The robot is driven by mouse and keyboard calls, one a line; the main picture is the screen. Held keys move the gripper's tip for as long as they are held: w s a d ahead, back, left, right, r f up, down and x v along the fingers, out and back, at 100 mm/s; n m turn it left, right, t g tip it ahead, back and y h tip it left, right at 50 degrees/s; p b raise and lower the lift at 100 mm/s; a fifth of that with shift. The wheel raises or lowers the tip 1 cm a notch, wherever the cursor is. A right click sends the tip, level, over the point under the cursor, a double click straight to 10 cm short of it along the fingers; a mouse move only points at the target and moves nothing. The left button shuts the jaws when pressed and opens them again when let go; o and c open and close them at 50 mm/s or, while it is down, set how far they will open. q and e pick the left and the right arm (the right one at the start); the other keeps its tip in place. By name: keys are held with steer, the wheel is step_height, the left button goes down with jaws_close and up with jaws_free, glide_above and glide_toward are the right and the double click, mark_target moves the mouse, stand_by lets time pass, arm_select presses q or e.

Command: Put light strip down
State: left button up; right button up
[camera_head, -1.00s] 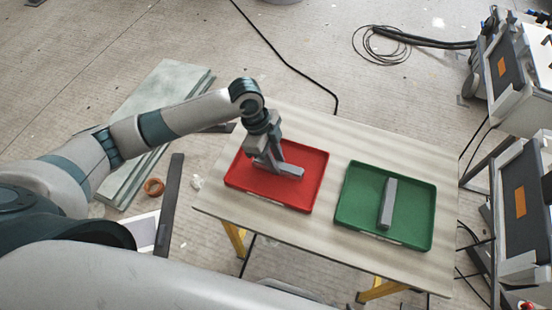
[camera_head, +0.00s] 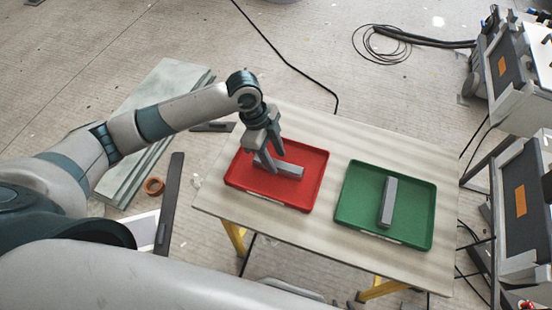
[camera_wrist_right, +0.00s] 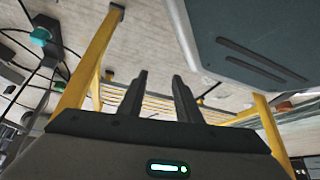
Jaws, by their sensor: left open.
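One grey light strip (camera_head: 289,171) lies in the red tray (camera_head: 312,187), partly hidden by my left gripper. My left gripper (camera_head: 271,161) points down over the left end of this strip with its fingers apart. I cannot tell whether the fingers touch the strip. Another grey strip (camera_head: 388,203) lies in the green tray (camera_head: 415,218), running from the back to the front. In the right wrist view my right gripper (camera_wrist_right: 160,78) has its two fingers apart with nothing between them. It is not visible in the head view.
Both trays rest on a pale table (camera_head: 325,230) with yellow legs, with a bare strip between them. Equipment (camera_head: 520,200) stands close to the table's right side. In the right wrist view, yellow legs (camera_wrist_right: 90,60) show near my right gripper.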

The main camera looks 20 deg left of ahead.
arm_select(q)
steer(key=v, duration=1)
steer(key=shift+r+b, duration=0.3)
steer(key=shift+b, duration=0.1)
arm_select(e)
steer(key=w, duration=0.1)
steer(key=w+a+r+t, duration=0.1)
steer(key=shift+w+a+r, duration=0.15)
steer(key=shift+w+a, duration=0.05)
steer(key=shift+w, duration=0.2)
arm_select(q)
steer(key=shift+a, duration=0.15)
arm_select(e)
steer(key=shift+s, duration=0.15)
steer(key=shift+d, duration=0.2)
arm_select(q)
steer(key=shift+s, duration=0.15)
arm_select(e)
steer(key=shift+a, duration=0.1)
